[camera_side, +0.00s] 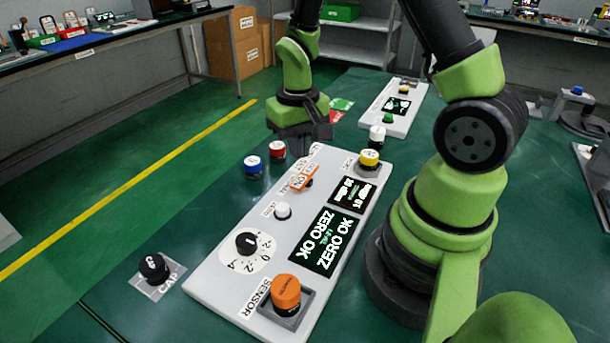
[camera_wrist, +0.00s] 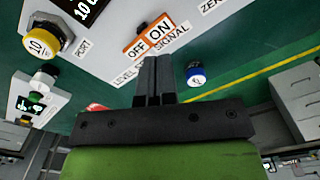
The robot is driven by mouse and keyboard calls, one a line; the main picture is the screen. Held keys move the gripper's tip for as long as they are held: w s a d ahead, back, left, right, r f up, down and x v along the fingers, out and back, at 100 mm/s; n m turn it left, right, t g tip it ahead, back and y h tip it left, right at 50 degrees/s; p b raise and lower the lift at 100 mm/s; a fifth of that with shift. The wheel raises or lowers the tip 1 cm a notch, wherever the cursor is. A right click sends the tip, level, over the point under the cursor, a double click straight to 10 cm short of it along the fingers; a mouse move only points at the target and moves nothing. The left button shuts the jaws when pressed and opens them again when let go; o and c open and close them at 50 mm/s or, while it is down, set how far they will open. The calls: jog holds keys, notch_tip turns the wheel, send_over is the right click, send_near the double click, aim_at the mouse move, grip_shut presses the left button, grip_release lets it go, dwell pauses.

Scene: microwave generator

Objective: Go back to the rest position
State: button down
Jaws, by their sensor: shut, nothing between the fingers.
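My gripper (camera_side: 303,137) hangs above the far end of the white generator panel (camera_side: 215,280) in the side view. In the wrist view its two fingers (camera_wrist: 154,65) are together with nothing between them. An orange ON/OFF signal switch (camera_side: 303,177) is just beyond the fingertips in the wrist view (camera_wrist: 136,46), and I see a gap below the gripper in the side view. The panel screen (camera_side: 326,242) reads "ZERO OK". An orange-topped piece (camera_side: 286,291) stands in the SENSOR seat. A yellow-topped piece (camera_side: 369,157) stands at the PORT; it also shows in the wrist view (camera_wrist: 40,43).
Blue-topped (camera_side: 253,165), red-topped (camera_side: 277,149) and white-topped (camera_side: 377,132) pieces stand beside the panel. A black-topped piece (camera_side: 154,267) stands on the left plate. A second white panel (camera_side: 402,118) lies behind.

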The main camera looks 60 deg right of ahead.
jog(key=shift+r, duration=0.45)
jog(key=shift+r, duration=0.1)
jog(key=s+a+r+t, duration=0.1)
jog(key=a+r+t, duration=0.1)
jog(key=r, duration=0.4)
jog(key=s+a+r+t, duration=0.1)
jog(key=a+r, duration=0.2)
jog(key=r, duration=0.3)
jog(key=s+a+r+n+t+y, duration=0.2)
jog(key=s+a+r+t, duration=0.2)
jog(key=s+r, duration=0.3)
jog(key=shift+s+a+r, duration=0.3)
jog(key=shift+s+a, duration=0.2)
jog(key=shift+s, duration=0.6)
jog(key=w+d+f+n+g+h, duration=0.2)
jog(key=w+d+f+n+g, duration=0.2)
jog(key=w+d+f+g, duration=0.3)
jog(key=w+d+f, duration=0.5)
jog(key=d, duration=0.3)
jog(key=shift+d+f+h, duration=0.25)
jog(key=shift+h, duration=0.05)
